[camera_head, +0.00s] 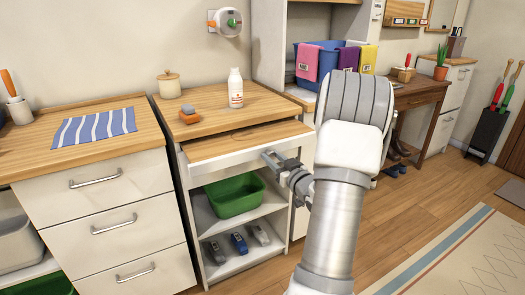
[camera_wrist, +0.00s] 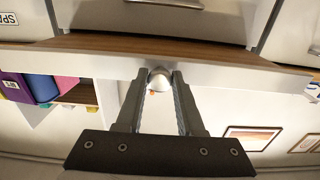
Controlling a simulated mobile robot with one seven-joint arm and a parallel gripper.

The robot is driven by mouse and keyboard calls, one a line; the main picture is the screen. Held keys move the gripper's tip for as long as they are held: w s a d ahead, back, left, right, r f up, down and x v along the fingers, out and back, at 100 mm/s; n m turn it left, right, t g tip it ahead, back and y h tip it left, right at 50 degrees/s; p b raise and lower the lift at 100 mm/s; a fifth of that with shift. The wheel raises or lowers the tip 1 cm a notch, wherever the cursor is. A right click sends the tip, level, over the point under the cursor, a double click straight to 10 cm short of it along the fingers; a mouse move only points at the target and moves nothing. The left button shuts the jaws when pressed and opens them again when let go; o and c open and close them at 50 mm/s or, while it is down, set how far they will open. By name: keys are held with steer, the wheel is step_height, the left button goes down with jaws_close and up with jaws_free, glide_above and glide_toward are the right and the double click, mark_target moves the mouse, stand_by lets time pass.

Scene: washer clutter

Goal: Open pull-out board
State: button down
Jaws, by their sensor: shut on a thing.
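The pull-out board (camera_head: 235,142) has a wooden top and a white front edge. It sticks out partway from under the wooden top of the middle cabinet (camera_head: 207,112). In the wrist view the board's white front edge (camera_wrist: 100,62) runs across the picture with its wooden surface (camera_wrist: 110,45) behind. A small rounded light knob (camera_wrist: 158,74) sits on that edge. My gripper (camera_wrist: 160,82) has both fingertips around the knob, shut on it. In the head view my gripper (camera_head: 268,155) reaches the board's front edge from the right; the knob is hidden there.
A white bottle (camera_head: 235,90), a jar (camera_head: 169,86) and an orange-and-grey item (camera_head: 188,115) stand on the cabinet top. A green bin (camera_head: 234,196) sits on the shelf below the board. A drawer unit (camera_head: 95,220) stands close on the left. The floor (camera_head: 400,215) at right is open.

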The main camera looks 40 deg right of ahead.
steer(key=v, duration=0.7)
steer(key=shift+s, duration=0.2)
steer(key=c, duration=0.5)
jaws_free()
steer(key=shift+c, duration=0.2)
steer(key=p+v, duration=0.2)
steer(key=v, duration=1.5)
steer(key=shift+s, duration=0.2)
steer(key=shift+d, duration=0.1)
